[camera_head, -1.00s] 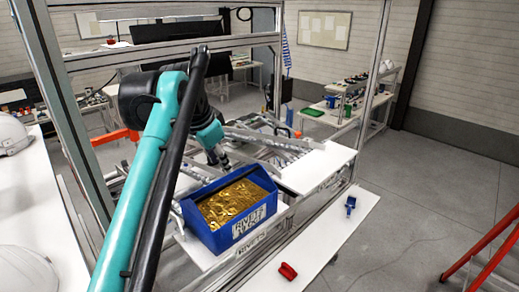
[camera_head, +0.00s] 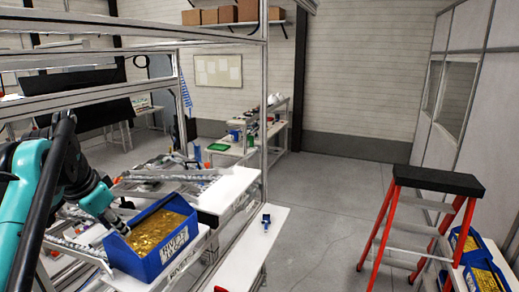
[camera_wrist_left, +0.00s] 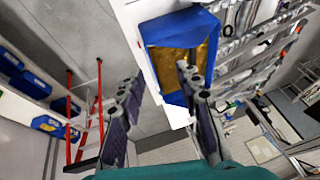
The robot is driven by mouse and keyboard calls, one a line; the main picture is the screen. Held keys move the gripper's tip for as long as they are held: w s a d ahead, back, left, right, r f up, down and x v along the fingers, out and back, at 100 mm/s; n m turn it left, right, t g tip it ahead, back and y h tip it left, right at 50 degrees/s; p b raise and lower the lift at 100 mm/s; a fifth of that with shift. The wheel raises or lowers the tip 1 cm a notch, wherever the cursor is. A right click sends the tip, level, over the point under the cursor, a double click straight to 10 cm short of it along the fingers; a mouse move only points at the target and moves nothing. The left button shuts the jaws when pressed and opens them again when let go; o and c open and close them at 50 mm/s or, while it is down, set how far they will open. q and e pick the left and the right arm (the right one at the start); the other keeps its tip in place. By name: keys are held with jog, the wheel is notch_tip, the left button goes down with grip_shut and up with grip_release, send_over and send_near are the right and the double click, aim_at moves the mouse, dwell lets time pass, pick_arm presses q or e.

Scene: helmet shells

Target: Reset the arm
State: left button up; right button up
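My left arm comes in from the left in the head view, teal and black, and is cut by the edge. Its gripper (camera_head: 116,222) is small there, beside the left end of a blue bin of gold rivets (camera_head: 172,259). My right gripper is in neither view.
A metal frame post (camera_head: 264,120) stands right of the bin. A white shelf (camera_head: 250,250) with a small blue item (camera_head: 266,219) runs beside it. A red stepladder (camera_head: 437,185) and blue bins (camera_head: 487,270) stand at the right. Grey floor (camera_head: 325,190) between is clear.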

pick_arm(q)
jog(key=s+d+f+n+b, duration=0.1)
jog(key=s+d+f+b, duration=0.4)
jog(key=f+b, duration=0.6)
jog(key=s+d+f+n+t+b, duration=0.1)
jog(key=s+d+f+b, duration=0.4)
jog(key=f, duration=2.5)
jog(key=s+d+f+n+t+b, duration=0.1)
jog(key=s+d+f+n+b, duration=0.2)
jog(key=f+b, duration=1.5)
notch_tip(320, 180, down, 3)
jog(key=shift+s+d+f, duration=0.15)
jog(key=shift+s+d, duration=0.85)
jog(key=shift+d, duration=0.05)
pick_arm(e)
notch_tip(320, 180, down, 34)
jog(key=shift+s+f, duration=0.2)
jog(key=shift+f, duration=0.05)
